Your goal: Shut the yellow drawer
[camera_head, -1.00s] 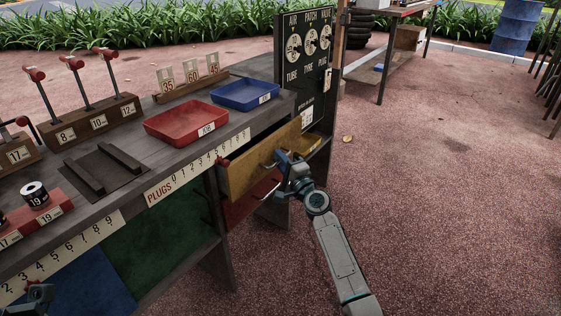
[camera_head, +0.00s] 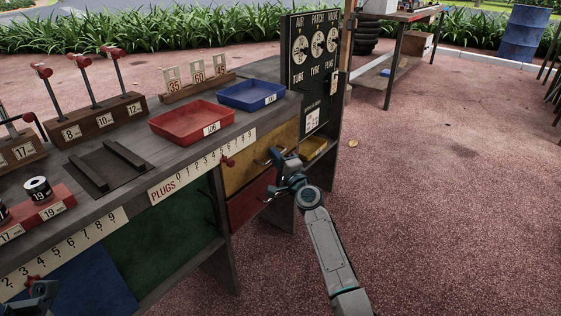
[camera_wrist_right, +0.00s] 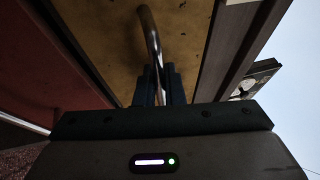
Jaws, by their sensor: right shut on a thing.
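The yellow drawer (camera_head: 238,174) sits under the right end of the bench top. Its front looks flush, or nearly so, with the bench front beside it. My right gripper (camera_head: 276,162) is at the drawer front, shut on its metal handle. In the right wrist view, the fingers (camera_wrist_right: 157,86) close around the handle bar (camera_wrist_right: 150,38), with the yellow drawer front (camera_wrist_right: 98,45) close behind. My left gripper (camera_head: 38,293) shows only partly at the lower left corner, and its jaws cannot be made out.
A red drawer (camera_head: 242,208) lies directly below the yellow one. A red tray (camera_head: 185,125) and a blue tray (camera_head: 250,97) stand on the bench top (camera_head: 150,163). A black board (camera_head: 312,75) stands at the bench's right end. The paving to the right is open.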

